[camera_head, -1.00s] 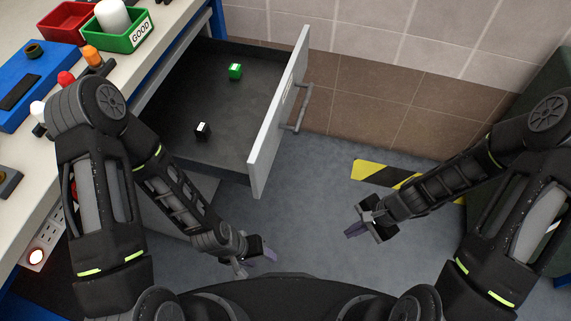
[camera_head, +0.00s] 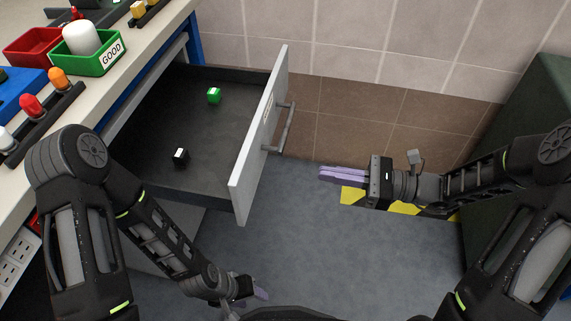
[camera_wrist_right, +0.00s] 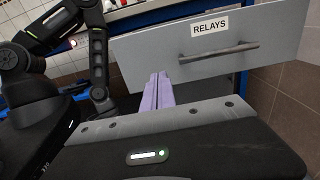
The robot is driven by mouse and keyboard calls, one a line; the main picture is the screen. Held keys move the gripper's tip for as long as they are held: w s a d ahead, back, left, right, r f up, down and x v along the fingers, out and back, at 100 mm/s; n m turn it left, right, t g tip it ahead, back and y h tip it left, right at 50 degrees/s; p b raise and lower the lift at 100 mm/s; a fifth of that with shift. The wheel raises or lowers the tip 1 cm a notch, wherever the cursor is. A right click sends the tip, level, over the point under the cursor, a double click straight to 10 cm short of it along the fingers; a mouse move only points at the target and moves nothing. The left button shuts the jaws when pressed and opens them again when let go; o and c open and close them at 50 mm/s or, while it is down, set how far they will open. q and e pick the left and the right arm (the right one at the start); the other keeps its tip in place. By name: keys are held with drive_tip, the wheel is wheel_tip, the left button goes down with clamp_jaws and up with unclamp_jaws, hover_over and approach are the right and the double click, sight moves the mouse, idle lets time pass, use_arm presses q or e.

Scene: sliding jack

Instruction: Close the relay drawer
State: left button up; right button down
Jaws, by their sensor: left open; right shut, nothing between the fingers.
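The relay drawer (camera_head: 262,140) stands pulled out from the bench, its grey front facing right with a bar handle (camera_head: 283,127). In the right wrist view the drawer front (camera_wrist_right: 150,49) carries a "RELAYS" label (camera_wrist_right: 209,27) and a handle (camera_wrist_right: 218,53). My right gripper (camera_head: 322,173) is shut and empty, to the right of the drawer front and apart from it, fingers pointing left; its fingers also show in the right wrist view (camera_wrist_right: 158,80). My left gripper (camera_head: 262,295) is open, low in front of the bench, away from the drawer.
The workbench (camera_head: 100,98) at left holds a green "GOOD" bin (camera_head: 88,58), a red bin (camera_head: 32,46) and several coloured knobs. A tiled wall (camera_head: 370,40) runs behind. A dark green object (camera_head: 520,100) stands at right. The floor (camera_head: 340,245) before the drawer is clear.

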sight(255, 163)
drive_tip(key=b+x, duration=0.2)
drive_tip(key=x, duration=1.2)
drive_tip(key=shift+w+a, duration=0.15)
drive_tip(key=shift+a, duration=0.6)
drive_tip(key=b+x, duration=0.4)
drive_tip(key=x, duration=2.4)
drive_tip(key=shift+w+a+f, duration=0.1)
drive_tip(key=shift+w+a, duration=0.1)
drive_tip(key=shift+a, duration=0.15)
drive_tip(key=shift+w+a+b, duration=0.1)
drive_tip(key=shift+a+b, duration=0.2)
drive_tip(key=shift+a, duration=0.05)
drive_tip(key=shift+a+r, duration=0.1)
drive_tip(key=shift+r, duration=0.15)
drive_tip(key=shift+r, duration=0.1)
